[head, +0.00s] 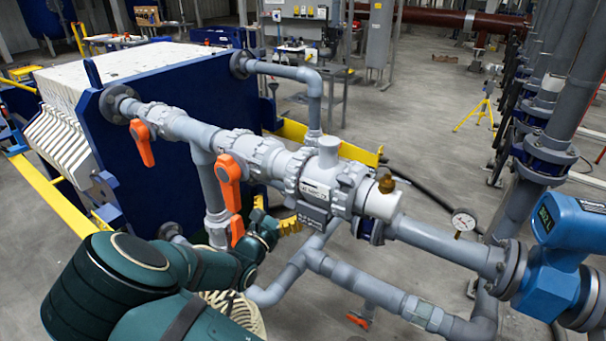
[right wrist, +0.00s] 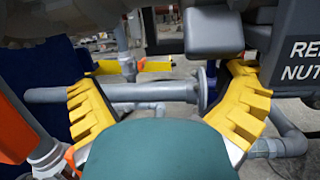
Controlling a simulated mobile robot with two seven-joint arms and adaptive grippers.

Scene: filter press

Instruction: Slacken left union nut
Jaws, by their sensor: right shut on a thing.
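The grey valve body (head: 318,190) sits in the pipe run at centre in the head view. The ribbed left union nut (head: 296,172) is on its left end, and another ribbed nut (head: 349,190) is on its right. My right gripper (head: 274,215) reaches up from below, with its yellow toothed fingers at the underside of the left union nut. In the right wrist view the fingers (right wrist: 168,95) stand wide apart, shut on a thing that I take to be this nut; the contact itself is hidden. My left gripper is not in view.
Orange valve handles (head: 229,182) hang just left of my gripper. A dark plate with "NUT" lettering (right wrist: 300,58) is close beside the right finger. A lower grey pipe (head: 350,282) runs below. The blue filter press plate (head: 150,95) stands behind, left.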

